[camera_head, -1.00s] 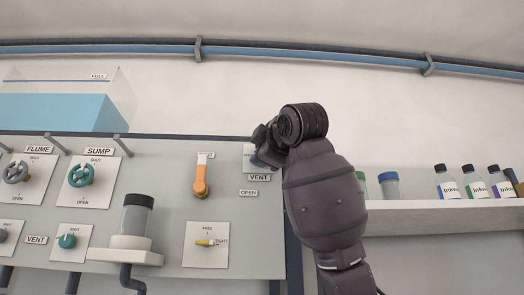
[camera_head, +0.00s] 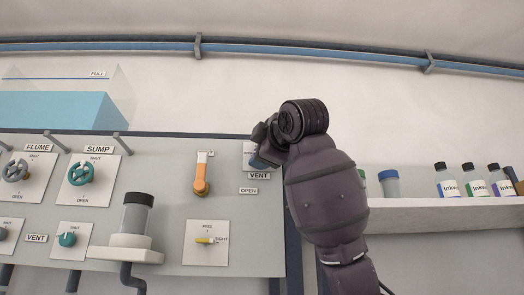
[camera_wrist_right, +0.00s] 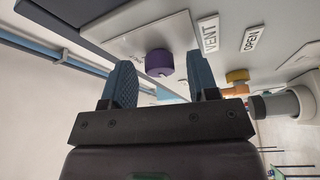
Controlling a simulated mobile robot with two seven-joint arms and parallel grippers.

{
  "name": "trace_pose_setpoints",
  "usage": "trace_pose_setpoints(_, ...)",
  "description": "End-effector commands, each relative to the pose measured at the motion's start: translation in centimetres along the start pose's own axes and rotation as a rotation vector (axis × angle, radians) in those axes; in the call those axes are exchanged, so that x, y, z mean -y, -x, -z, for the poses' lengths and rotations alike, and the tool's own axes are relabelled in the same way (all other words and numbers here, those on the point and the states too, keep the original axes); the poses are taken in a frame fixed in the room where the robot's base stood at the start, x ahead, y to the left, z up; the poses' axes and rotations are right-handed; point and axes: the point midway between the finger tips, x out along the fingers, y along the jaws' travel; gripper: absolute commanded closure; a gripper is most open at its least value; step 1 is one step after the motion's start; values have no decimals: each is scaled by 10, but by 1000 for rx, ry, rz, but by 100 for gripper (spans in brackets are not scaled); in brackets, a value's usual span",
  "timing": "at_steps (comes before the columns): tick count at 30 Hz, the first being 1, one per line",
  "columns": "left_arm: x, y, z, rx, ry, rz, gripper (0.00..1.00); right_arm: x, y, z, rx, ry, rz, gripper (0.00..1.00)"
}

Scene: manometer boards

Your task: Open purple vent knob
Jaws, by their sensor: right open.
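The purple vent knob (camera_wrist_right: 159,62) shows in the right wrist view on a white plate, with a VENT label (camera_wrist_right: 209,35) and an OPEN label (camera_wrist_right: 251,38) beside it. My right gripper (camera_wrist_right: 162,82) is open, with one blue finger on each side of the knob in that view. I cannot tell whether either finger touches it. In the head view my right gripper (camera_head: 262,152) is at the panel's upper right corner and hides the knob. The VENT label (camera_head: 258,175) and OPEN label (camera_head: 248,190) show below it. My left gripper is not in view.
A shelf (camera_head: 440,214) with several bottles stands right of my arm.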

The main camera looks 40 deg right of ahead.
Motion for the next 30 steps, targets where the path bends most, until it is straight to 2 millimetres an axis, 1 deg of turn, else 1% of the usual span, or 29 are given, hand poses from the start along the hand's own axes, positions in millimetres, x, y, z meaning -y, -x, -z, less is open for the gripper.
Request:
trace_pose_setpoints(4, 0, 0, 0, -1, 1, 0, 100, 0, 1, 0, 0, -1, 0, 46)
trace_pose_setpoints(8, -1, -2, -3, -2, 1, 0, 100, 0, 10, 0, 0, -1, -2, 46)
trace_pose_setpoints(11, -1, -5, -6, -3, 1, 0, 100, 1, 25, 0, -1, 0, -3, 46)
trace_pose_setpoints(18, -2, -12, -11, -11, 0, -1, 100, 1, 69, 0, -2, 0, -3, 46)
trace_pose_setpoints(21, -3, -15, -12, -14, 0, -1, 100, 1, 85, 0, 0, 0, -3, 46)
trace_pose_setpoints(25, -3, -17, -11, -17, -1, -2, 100, 1, 99, 0, -1, 0, -2, 46)
trace_pose_setpoints(30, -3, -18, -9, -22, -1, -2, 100, 0, 108, 0, 0, 0, 0, 46)
